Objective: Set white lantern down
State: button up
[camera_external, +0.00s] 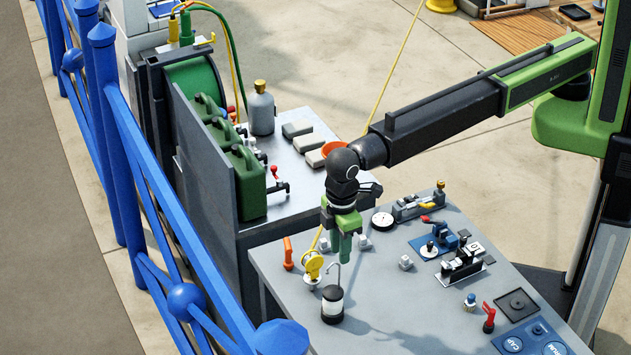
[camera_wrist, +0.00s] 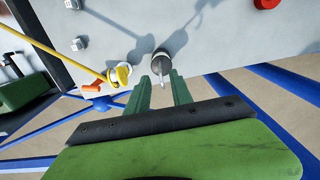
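The white lantern (camera_external: 332,305) has a white body, a black top and base, and a thin wire handle standing up. It appears upright on the grey bench top (camera_external: 375,290), close to the edge by the blue railing. In the wrist view the lantern (camera_wrist: 161,62) shows end-on, its pale handle pointing toward my fingers. My gripper (camera_external: 345,248) points down just above the handle. In the wrist view its two green fingers (camera_wrist: 162,92) are apart with a gap between them. The handle end lies near that gap; whether it touches a finger is unclear.
A yellow pulley (camera_external: 312,266) with a taut yellow rope and an orange handle (camera_external: 288,253) stand beside the lantern. Small grey blocks, a dial (camera_external: 382,220) and clamps sit farther back. A blue railing (camera_external: 187,300) runs along the left. Bench right of the lantern is clear.

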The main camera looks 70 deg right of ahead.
notch_tip(320, 180, up, 5)
jog(key=p, duration=0.3)
jog(key=shift+f, duration=0.1)
jog(key=w+d+m, duration=0.1)
jog(key=w+d, duration=0.3)
jog(key=d, duration=0.8)
jog(key=w+d+m, duration=0.2)
jog(key=w+d, duration=0.2)
jog(key=d, duration=0.7)
jog(key=w+d+m, duration=0.1)
jog(key=w+d, duration=0.3)
jog(key=d, duration=0.8)
jog(key=s+d+m, duration=0.1)
jog(key=s+d, duration=0.2)
jog(key=d, duration=0.9)
jog(key=s+d+m, duration=0.2)
jog(key=s+d, duration=0.1)
jog(key=d, duration=0.9)
jog(key=s+d+m, duration=0.2)
jog(key=s+d, duration=0.1)
jog(key=d, duration=1)
